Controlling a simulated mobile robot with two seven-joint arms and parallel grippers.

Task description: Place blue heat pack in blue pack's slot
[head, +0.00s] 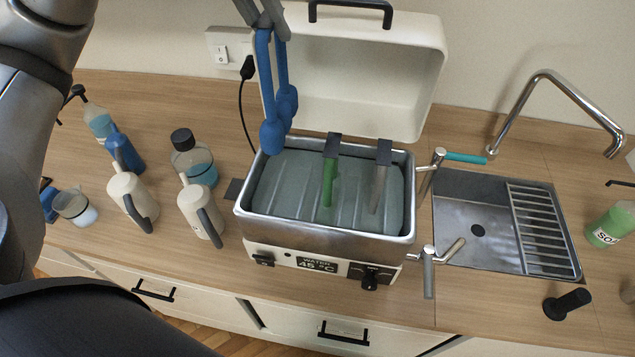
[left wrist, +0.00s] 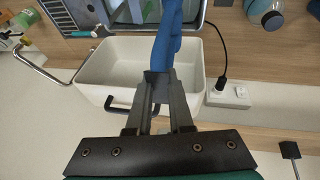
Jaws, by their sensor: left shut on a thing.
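My left gripper (head: 268,20) is shut on the blue heat pack (head: 270,135) above the left side of the water bath (head: 330,236). The pack hangs down as two long blue strips with rounded lower ends. In the left wrist view the fingertips (left wrist: 160,82) close on the blue pack (left wrist: 165,42). The pack's lower ends overlap the bath's back left in the head view; whether they touch the water is unclear. A green pack (head: 329,183) and a grey pack (head: 378,188) hang in the bath from dark clips. No slot marked blue is distinguishable. My right gripper is out of view.
The bath's white lid (head: 370,75) stands open behind it. A sink (head: 470,220) with a faucet (head: 540,85) is at the right. Several bottles, including white ones (head: 195,205), stand left of the bath. A black power cord (head: 243,105) runs behind it.

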